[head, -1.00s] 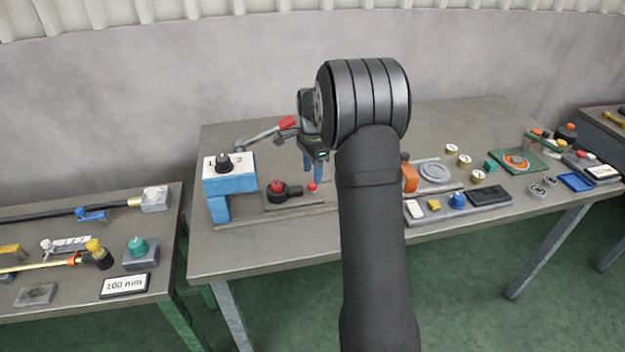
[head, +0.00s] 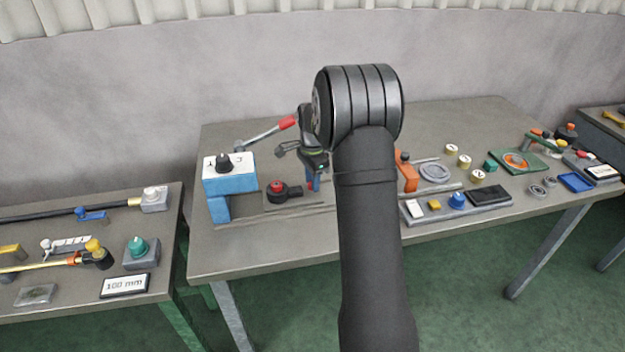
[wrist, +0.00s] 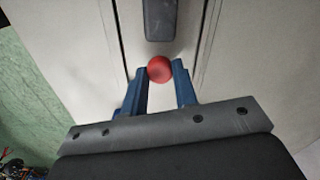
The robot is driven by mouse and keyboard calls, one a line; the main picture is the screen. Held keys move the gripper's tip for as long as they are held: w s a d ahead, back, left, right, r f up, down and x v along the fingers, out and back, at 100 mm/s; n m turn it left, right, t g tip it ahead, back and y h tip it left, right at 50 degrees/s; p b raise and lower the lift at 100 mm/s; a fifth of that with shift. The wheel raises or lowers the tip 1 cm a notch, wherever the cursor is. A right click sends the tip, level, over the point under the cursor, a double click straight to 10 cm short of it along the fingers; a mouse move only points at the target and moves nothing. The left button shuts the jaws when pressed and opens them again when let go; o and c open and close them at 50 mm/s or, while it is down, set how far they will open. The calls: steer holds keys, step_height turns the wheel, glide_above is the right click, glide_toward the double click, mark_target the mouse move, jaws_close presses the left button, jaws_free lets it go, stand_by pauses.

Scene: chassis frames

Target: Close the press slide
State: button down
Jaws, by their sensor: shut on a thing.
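The press has a blue body (head: 228,184) with a white numbered top and a dark knob, at the left of the middle table. A flat grey slide track (head: 285,208) runs right from its foot. My gripper (head: 313,184) is low over the track's right part, with its blue fingers pointing down. In the wrist view, a small round red knob (wrist: 160,69) sits between the blue fingertips (wrist: 161,70), at the end of a dark grey bar (wrist: 160,18). My gripper is shut on this knob. In the head view my fingers hide the knob.
A black handle with a red top (head: 277,187) lies between the press and my gripper. A red-tipped lever (head: 288,122) rises behind the press. An orange block (head: 408,176) stands right of my arm, which hides part of the table.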

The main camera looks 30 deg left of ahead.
mark_target(297, 194)
steer(key=s+a, duration=0.3)
steer(key=shift+s+a, duration=0.2)
steer(key=c, duration=1.1)
jaws_free()
steer(key=shift+c, duration=0.2)
steer(key=shift+r, duration=0.1)
step_height(297, 194, up, 17)
steer(key=shift+r, duration=0.1)
